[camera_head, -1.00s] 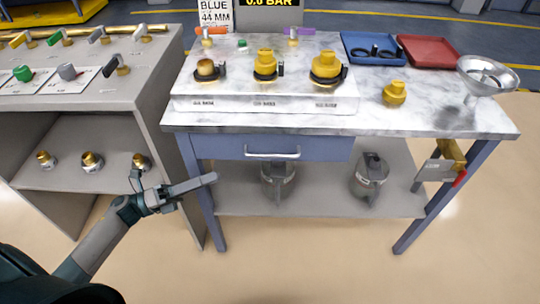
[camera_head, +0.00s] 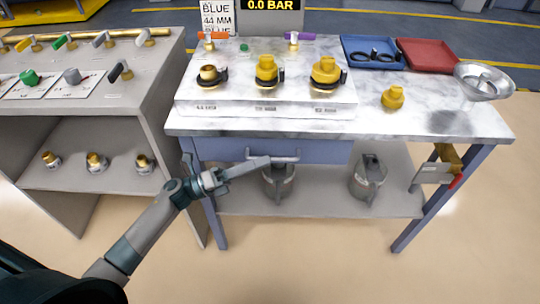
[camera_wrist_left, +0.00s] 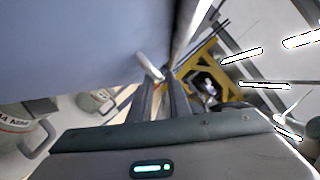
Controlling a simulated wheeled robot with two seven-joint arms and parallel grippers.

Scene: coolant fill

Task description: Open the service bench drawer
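The service bench (camera_head: 440,122) has a marbled top and a blue-grey drawer (camera_head: 328,151) under its front edge. The drawer front looks flush with the bench, with a pale bar handle (camera_head: 286,158) across it. My left gripper (camera_head: 264,162) is at the left part of the handle and overlaps it in the head view. In the left wrist view, the two fingers (camera_wrist_left: 163,88) stand apart with a narrow gap, and the handle (camera_wrist_left: 149,66) shows at their tips beside the drawer front (camera_wrist_left: 80,50). Whether they touch it, I cannot tell. My right gripper is not in view.
Metal jugs (camera_head: 279,182) stand on the bench's lower shelf (camera_head: 320,205). A grey side bench (camera_head: 150,120) with valves stands close on the left, near my left arm. A brass fitting (camera_head: 450,155) sticks out at the right leg. The floor in front is clear.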

